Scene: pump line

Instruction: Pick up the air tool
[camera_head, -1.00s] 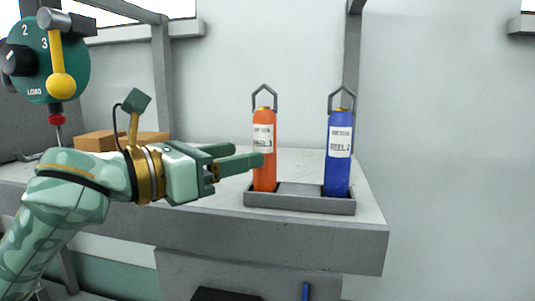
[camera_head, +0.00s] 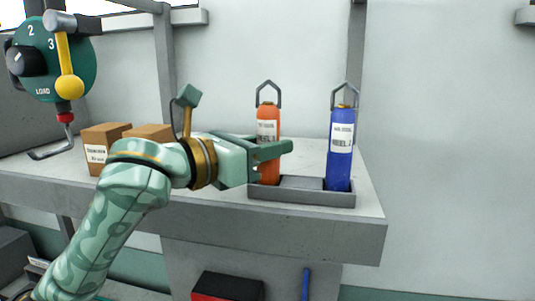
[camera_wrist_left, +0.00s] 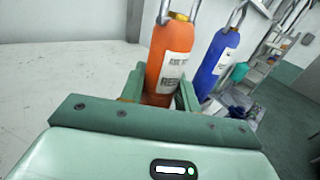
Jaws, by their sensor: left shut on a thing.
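Two air tools, each a cylinder with a white label and a metal loop on top, stand upright in a grey tray (camera_head: 300,198) on the bench. The orange one (camera_head: 268,126) is on the left and the blue one (camera_head: 340,150) on the right. My left gripper (camera_head: 272,152) is shut on the orange tool, with a finger across its middle. In the left wrist view, the orange tool (camera_wrist_left: 170,58) stands between the two fingers (camera_wrist_left: 160,92), and the blue tool (camera_wrist_left: 214,62) is beyond to the right. My right gripper is not in view.
Cardboard boxes (camera_head: 103,142) sit on the bench to the left, behind my left arm. A green dial box with a yellow lever (camera_head: 66,62) hangs at the upper left. The bench's front edge (camera_head: 300,232) lies below the tray.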

